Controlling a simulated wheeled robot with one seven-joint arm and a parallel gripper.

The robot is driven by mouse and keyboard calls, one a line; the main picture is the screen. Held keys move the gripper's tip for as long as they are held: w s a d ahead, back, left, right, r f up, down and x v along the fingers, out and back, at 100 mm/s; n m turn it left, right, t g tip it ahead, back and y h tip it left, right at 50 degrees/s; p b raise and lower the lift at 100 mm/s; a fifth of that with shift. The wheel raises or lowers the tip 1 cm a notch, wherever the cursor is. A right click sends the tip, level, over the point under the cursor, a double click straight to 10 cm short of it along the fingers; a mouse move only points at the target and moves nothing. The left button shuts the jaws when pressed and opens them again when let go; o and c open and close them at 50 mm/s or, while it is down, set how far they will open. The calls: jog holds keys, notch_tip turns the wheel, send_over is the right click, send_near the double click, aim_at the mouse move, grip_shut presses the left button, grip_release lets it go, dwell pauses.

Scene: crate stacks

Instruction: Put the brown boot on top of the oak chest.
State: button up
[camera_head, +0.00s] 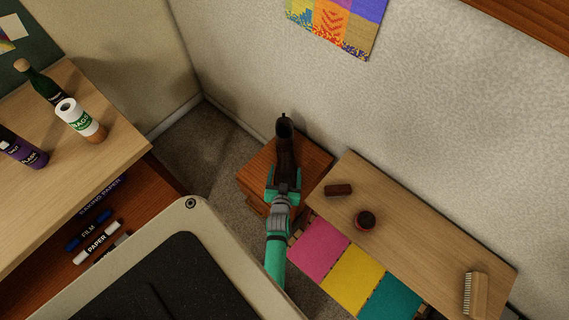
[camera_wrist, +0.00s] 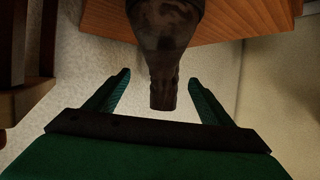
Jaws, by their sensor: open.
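The dark brown boot (camera_head: 285,150) is on a small reddish-brown wooden chest (camera_head: 313,160) in the corner by the wall; this looks like the oak chest. The boot's open top faces the head camera, and its lower part runs toward my gripper. My gripper (camera_head: 283,184) is open, at the near end of the boot. In the wrist view, the boot's narrow end (camera_wrist: 163,90) lies between the two spread fingertips, with gaps on both sides. The chest's wooden top (camera_wrist: 240,20) shows behind it. The boot's contact with the chest is partly hidden.
Right of the chest is a low bench (camera_head: 400,220) with a dark brush block (camera_head: 338,190), a round tin (camera_head: 366,219) and a bristle brush (camera_head: 475,294). A wooden shelf unit (camera_head: 110,110) with bottles stands left. Carpet (camera_head: 200,150) is clear between them.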

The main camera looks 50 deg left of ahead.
jog(key=shift+v, duration=1.75)
